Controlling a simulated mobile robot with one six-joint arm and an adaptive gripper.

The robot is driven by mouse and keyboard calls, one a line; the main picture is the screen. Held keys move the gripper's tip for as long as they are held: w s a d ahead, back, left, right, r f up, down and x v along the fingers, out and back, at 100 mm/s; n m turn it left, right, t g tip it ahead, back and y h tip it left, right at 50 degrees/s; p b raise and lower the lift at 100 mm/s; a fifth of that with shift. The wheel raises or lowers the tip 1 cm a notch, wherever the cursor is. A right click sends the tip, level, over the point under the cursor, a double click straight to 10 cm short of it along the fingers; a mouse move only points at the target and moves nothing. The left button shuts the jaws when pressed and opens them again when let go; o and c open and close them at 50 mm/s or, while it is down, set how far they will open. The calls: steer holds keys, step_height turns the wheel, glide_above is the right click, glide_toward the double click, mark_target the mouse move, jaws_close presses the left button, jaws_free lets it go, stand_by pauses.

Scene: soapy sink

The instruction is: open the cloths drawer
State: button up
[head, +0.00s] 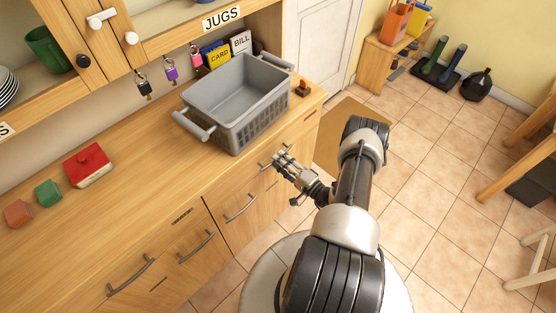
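The wooden counter has drawer fronts along its front face, with metal bar handles. No label on them is readable, so I cannot tell which is the cloths drawer. One bar handle (240,208) is on the front left of my gripper. Another bar handle (197,247) is further left, and a third (131,276) is at the lower left. My gripper (277,160) is at the counter front below the grey basket, close to a handle that its fingers partly cover. I cannot tell whether it touches that handle or how far its fingers are apart. The visible fronts look closed.
A grey basket (241,128) stands on the counter above my gripper. A red box (88,165), a green block (48,192) and an orange block (18,213) lie on the left. A brown mat (328,148) lies near the door. Tiled floor right of my arm is largely clear.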

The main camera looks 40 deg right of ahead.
steer(key=shift+w, duration=1.05)
steer(key=shift+c, duration=0.5)
jaws_close()
